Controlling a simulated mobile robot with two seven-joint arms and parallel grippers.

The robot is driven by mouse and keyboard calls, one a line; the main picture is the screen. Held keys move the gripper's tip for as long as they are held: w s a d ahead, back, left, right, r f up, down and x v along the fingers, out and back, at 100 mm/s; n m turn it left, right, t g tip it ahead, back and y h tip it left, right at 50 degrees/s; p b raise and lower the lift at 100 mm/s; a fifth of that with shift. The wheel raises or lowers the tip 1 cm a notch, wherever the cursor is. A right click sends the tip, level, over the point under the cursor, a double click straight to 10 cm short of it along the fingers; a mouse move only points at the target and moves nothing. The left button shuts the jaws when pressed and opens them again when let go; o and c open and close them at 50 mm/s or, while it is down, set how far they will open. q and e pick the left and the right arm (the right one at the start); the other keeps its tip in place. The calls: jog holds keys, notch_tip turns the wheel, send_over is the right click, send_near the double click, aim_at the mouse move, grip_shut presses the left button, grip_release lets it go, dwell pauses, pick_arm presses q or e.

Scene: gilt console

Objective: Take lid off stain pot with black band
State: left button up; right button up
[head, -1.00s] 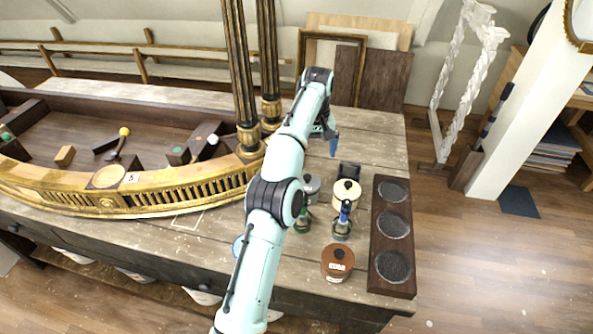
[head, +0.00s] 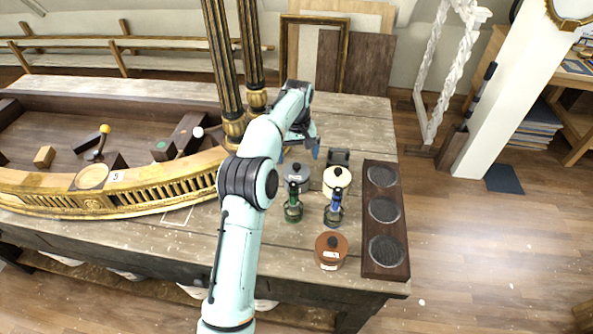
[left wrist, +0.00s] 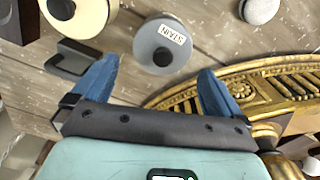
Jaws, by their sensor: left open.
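A grey pot (head: 297,177) with a grey lid and dark knob stands on the worktable. In the left wrist view its lid (left wrist: 165,40) carries a "STAIN" label. A cream pot (head: 337,180) with a black knob stands just right of it, and part of it shows in the left wrist view (left wrist: 80,14). A red-brown pot (head: 331,252) with a dark knob and white label stands nearer the front edge. I cannot make out a black band on any pot. My left gripper (head: 300,151) is open and empty, its blue fingers apart, beyond and above the grey pot. My right gripper is not in view.
Green (head: 293,208) and blue (head: 334,210) tool-like items stand in front of the pots. A dark wooden tray (head: 370,268) with three round mesh-like inserts lies to the right. The gilt console (head: 130,200) with its columns fills the left.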

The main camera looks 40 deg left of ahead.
aim_at(297, 165)
pick_arm(q)
notch_tip(297, 165, down, 5)
jog(key=shift+s+a+f, duration=0.1)
jog(key=shift+s, duration=0.05)
jog(key=c, duration=0.8)
